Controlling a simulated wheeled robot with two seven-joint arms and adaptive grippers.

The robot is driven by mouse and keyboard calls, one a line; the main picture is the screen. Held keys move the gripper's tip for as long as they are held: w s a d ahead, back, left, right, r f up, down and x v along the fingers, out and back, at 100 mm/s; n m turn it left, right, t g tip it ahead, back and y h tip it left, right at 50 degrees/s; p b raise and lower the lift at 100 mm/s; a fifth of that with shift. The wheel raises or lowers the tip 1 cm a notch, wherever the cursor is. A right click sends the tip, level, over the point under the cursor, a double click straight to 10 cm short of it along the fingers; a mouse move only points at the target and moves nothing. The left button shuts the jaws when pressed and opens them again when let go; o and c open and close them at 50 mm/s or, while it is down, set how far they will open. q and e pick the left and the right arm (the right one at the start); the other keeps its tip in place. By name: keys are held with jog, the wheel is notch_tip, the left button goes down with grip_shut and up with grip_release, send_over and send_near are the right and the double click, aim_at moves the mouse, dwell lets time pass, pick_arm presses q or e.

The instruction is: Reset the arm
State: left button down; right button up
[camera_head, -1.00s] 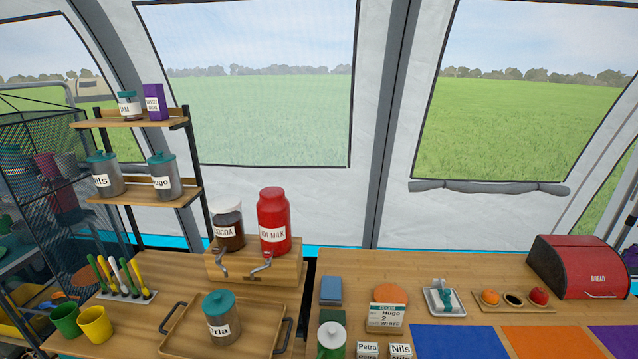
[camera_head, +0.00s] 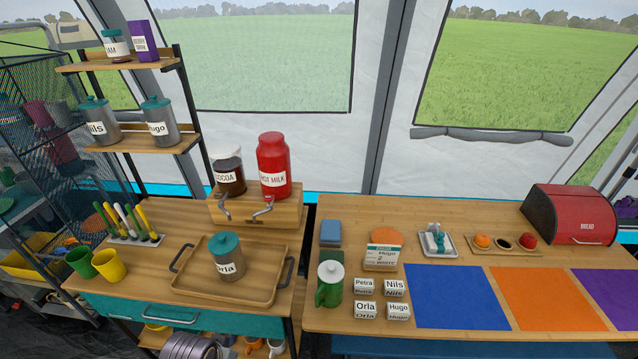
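Neither of my grippers nor any part of my arms shows in the head view. A wooden tray (camera_head: 190,291) lies on the left counter, and a grey jar with a teal lid labelled Orla (camera_head: 228,258) stands upright on it. A cocoa jar (camera_head: 228,176) and a red hot milk container (camera_head: 273,166) stand on a wooden dispenser stand (camera_head: 290,205) behind the tray. A green jug with a white lid (camera_head: 329,285) stands at the left front of the right table.
Green (camera_head: 80,263) and yellow (camera_head: 109,265) cups stand at the left. Several name blocks (camera_head: 397,288) sit beside the jug. Blue (camera_head: 456,296), orange (camera_head: 550,298) and purple (camera_head: 612,290) mats lie bare. A red bread box (camera_head: 572,214) stands at the back right. A shelf (camera_head: 140,141) holds jars.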

pick_arm(q)
jog(key=s+f+g, duration=0.1)
jog(key=s+f, duration=0.1)
jog(key=f, duration=1.3)
jog(key=s+f, duration=0.2)
jog(key=f, duration=1.3)
jog(key=s+a+f, duration=0.2)
jog(key=s+f, duration=0.7)
jog(key=s, duration=0.2)
jog(key=s+a+f+g, duration=0.1)
jog(key=s+a+f, duration=0.1)
jog(key=s+f, duration=0.7)
jog(key=shift+s+a+f, duration=0.15)
jog(key=shift+s+f, duration=0.15)
jog(key=shift+s, duration=0.7)
pick_arm(e)
jog(key=a, duration=0.1)
jog(key=s+a, duration=0.1)
jog(key=a, duration=0.1)
jog(key=s+a, duration=0.1)
jog(key=a, duration=0.1)
jog(key=shift+s+a+f, duration=0.1)
jog(key=shift+s+f, duration=0.05)
jog(key=shift+s, duration=0.1)
jog(key=shift+s+d, duration=0.1)
jog(key=shift+d, duration=0.3)
jog(key=shift+a, duration=0.4)
